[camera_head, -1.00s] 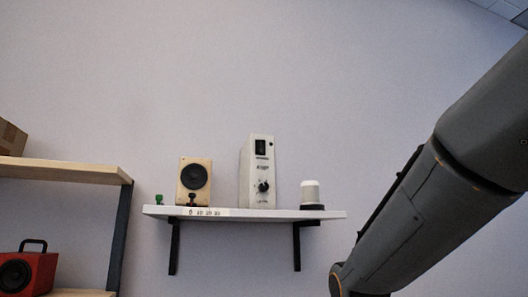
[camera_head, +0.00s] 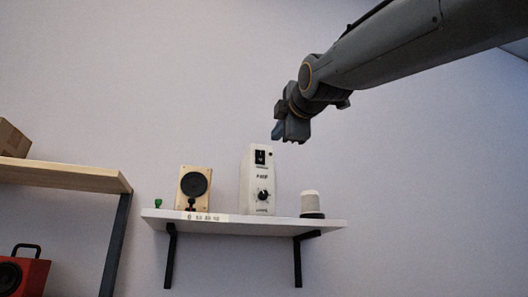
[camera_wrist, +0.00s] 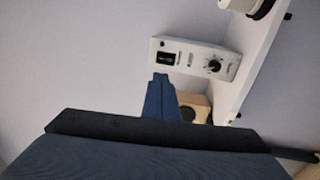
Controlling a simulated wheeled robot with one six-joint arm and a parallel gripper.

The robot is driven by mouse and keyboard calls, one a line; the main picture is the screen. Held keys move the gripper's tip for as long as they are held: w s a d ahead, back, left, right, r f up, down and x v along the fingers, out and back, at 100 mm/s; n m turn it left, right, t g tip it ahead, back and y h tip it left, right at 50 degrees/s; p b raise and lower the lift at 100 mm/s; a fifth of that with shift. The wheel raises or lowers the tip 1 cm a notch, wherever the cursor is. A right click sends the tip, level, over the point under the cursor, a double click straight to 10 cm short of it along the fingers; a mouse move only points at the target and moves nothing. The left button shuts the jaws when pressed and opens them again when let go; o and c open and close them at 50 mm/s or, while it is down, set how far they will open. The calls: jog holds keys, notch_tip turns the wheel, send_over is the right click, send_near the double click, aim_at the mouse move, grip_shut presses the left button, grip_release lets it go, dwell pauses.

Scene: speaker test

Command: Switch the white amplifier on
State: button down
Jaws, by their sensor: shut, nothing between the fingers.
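The white amplifier (camera_head: 258,182) stands upright on a wall shelf in the head view. Its front has a dark rocker switch (camera_head: 260,157) near the top and a black knob (camera_head: 263,195) lower down. In the wrist view the amplifier (camera_wrist: 192,58) lies sideways, with its switch (camera_wrist: 166,58) and knob (camera_wrist: 214,66) showing. My gripper (camera_head: 277,134) is above the amplifier's top in the head view, apart from it. Its fingers (camera_wrist: 160,82) are shut and empty, just beside the switch end in the wrist view. I cannot tell the switch's position.
The white shelf (camera_head: 240,224) also holds a wooden speaker (camera_head: 194,188) on the left, a small green object (camera_head: 158,203) and a pale cylinder on a dark base (camera_head: 311,203) on the right. A wooden rack (camera_head: 65,176) stands left, with a red speaker (camera_head: 24,275).

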aim_at(261, 152)
jog(key=shift+w+r+p, duration=0.1)
jog(key=shift+w+p, duration=0.1)
jog(key=shift+p, duration=0.35)
jog(key=w+p, duration=0.1)
jog(key=p, duration=0.4)
jog(key=shift+w+a+r, duration=0.1)
jog(key=shift+w+r, duration=0.1)
jog(key=p, duration=0.3)
jog(key=shift+w+a, duration=0.2)
jog(key=shift+w, duration=0.1)
jog(key=p+x, duration=0.2)
jog(key=x, duration=0.9)
jog(key=shift+w+a+f, duration=0.15)
jog(key=shift+w, duration=0.15)
jog(key=shift+w, duration=0.1)
jog(key=shift+p, duration=0.3)
